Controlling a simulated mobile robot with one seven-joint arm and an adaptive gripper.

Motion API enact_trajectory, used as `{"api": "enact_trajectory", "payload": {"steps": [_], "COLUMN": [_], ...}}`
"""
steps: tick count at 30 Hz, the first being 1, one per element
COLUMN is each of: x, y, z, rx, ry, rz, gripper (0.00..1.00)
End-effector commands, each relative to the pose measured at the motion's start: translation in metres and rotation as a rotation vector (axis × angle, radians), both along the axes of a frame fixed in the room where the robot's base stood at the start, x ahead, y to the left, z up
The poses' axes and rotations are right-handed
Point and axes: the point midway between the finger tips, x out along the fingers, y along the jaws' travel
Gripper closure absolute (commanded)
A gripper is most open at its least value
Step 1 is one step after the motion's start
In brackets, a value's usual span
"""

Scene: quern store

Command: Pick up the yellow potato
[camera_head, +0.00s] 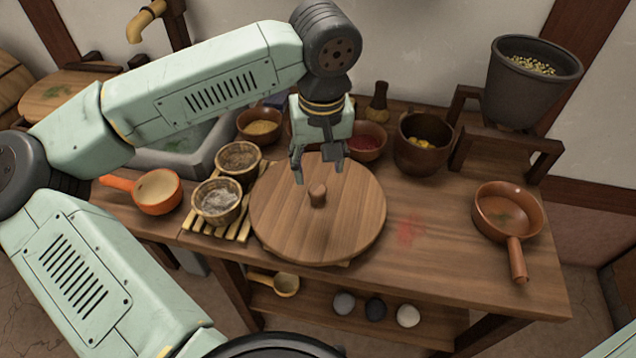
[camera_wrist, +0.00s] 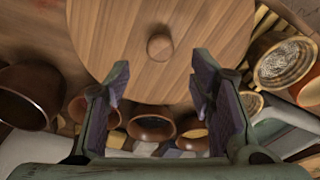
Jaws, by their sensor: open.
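A yellow lump that may be the yellow potato (camera_head: 417,142) shows inside a deep brown pot (camera_head: 412,164) at the back right of the worktable. It is small and partly hidden by the rim, so I cannot tell its shape. My gripper (camera_head: 319,172) is open and empty, pointing down above the back of a round wooden lid (camera_head: 345,225), left of the pot. In the wrist view my gripper's fingers (camera_wrist: 160,85) are apart with nothing held between them. The pot also shows at the left edge there (camera_wrist: 25,92), its inside not clearly seen.
A dark bucket of pale pieces (camera_head: 536,68) stands on a raised wooden stand behind right. A brown pan (camera_head: 503,212) lies at the right, an orange pan (camera_head: 159,192) at the left. Bowls crowd the back.

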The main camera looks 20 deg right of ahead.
Motion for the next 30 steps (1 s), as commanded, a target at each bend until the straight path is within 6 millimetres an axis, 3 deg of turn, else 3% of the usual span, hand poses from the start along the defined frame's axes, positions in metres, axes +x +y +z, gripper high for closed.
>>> {"api": "enact_trajectory", "payload": {"steps": [6, 17, 21, 23, 26, 28, 30], "x": [-0.003, -0.005, -0.027, -0.049, -0.097, -0.13, -0.155], "y": [0.0, 0.0, -0.029, -0.053, -0.082, -0.08, -0.057], "z": [0.03, 0.038, 0.052, 0.074, 0.144, 0.209, 0.271], "rx": [0.001, -0.007, -0.199, -0.385, -0.768, -1.026, -1.24], "ry": [-0.002, 0.002, 0.064, 0.14, 0.36, 0.568, 0.794], "rz": [0.0, 0.001, 0.03, 0.065, 0.149, 0.208, 0.249], "gripper": [0.5, 0.5, 0.5, 0.5, 0.5, 0.5, 0.5]}}
